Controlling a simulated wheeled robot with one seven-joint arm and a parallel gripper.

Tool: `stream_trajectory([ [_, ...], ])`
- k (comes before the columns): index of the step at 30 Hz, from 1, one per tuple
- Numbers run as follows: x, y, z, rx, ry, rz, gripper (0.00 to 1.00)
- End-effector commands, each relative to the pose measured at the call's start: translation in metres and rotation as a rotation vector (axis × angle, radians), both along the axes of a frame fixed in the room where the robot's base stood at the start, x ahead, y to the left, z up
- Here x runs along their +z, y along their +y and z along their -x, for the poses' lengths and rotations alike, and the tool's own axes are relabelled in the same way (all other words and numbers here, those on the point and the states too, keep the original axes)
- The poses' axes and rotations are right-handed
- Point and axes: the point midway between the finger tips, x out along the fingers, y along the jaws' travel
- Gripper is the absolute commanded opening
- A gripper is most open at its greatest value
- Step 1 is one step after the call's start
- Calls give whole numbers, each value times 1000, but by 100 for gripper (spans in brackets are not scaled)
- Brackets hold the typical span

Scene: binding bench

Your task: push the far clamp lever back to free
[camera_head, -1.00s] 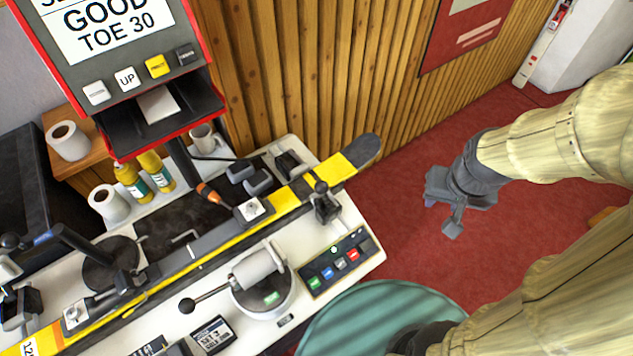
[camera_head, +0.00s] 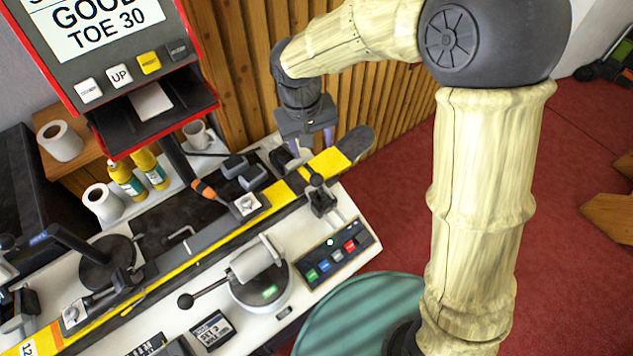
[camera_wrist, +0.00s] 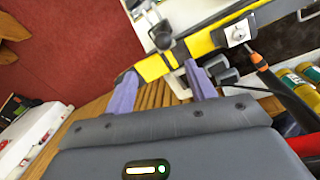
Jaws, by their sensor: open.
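The same dark clamp shows in the wrist view (camera_wrist: 161,36), beyond the ski. My gripper (camera_head: 308,143) is open and empty, pointing down above the far side of the ski near its tip. The knob is apart from the fingers.
A black control panel (camera_head: 335,251) with coloured buttons lies right of a round device with a handle (camera_head: 260,275). An orange-handled screwdriver (camera_head: 205,189) and dark blocks (camera_head: 245,172) lie behind the ski. The wood-slat wall (camera_head: 240,75) is close behind my gripper.

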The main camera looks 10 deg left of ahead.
Motion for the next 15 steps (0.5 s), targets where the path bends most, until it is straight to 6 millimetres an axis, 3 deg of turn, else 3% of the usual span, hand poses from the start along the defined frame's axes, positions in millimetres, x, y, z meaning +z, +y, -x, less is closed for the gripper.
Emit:
stream_trajectory([
  [3, 1, 11, 2, 15, 0, 7, 56],
  [15, -6, 9, 2, 14, 3, 9, 56],
])
